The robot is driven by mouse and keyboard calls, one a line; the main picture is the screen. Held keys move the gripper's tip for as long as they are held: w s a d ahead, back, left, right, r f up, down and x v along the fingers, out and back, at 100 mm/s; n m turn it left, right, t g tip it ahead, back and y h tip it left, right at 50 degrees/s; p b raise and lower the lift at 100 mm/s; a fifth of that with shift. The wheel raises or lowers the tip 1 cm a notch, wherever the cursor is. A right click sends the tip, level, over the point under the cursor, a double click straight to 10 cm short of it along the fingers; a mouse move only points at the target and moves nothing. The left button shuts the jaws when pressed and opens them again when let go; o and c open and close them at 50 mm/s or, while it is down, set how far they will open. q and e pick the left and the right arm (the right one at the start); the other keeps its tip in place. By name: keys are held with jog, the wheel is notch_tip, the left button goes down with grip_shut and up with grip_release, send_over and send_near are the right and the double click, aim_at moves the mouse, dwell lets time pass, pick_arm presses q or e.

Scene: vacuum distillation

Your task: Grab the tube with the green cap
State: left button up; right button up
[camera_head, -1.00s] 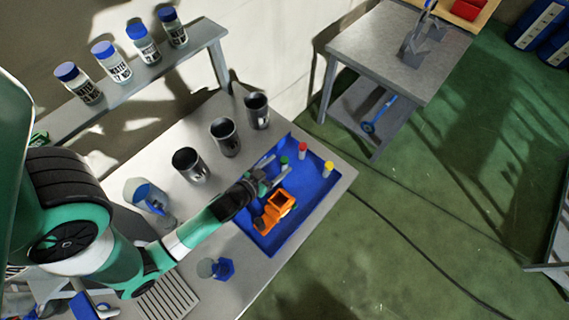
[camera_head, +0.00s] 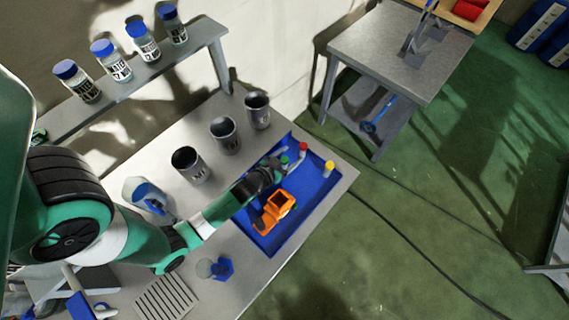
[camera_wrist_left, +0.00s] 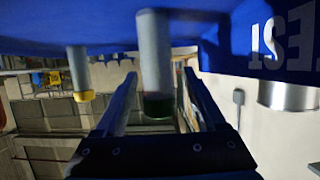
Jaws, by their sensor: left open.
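The tube with the green cap (camera_head: 284,159) stands in the blue tray (camera_head: 318,193), partly hidden by my left gripper (camera_head: 283,164). In the left wrist view, which shows the scene upside down, the grey tube (camera_wrist_left: 154,45) with its dark green cap (camera_wrist_left: 158,106) lies between the two spread fingers of my left gripper (camera_wrist_left: 159,78). The fingers are open, one on each side of the tube, and I see no clear contact. My right gripper is in neither view.
A red-capped tube (camera_head: 302,149) and a yellow-capped tube (camera_head: 328,168) stand nearby in the tray. An orange object (camera_head: 274,209) lies at the tray's front. Several dark metal cups, including one (camera_head: 257,110), stand behind on the grey table.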

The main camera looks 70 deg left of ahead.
pick_arm(q)
grip_shut()
dwell(0.3)
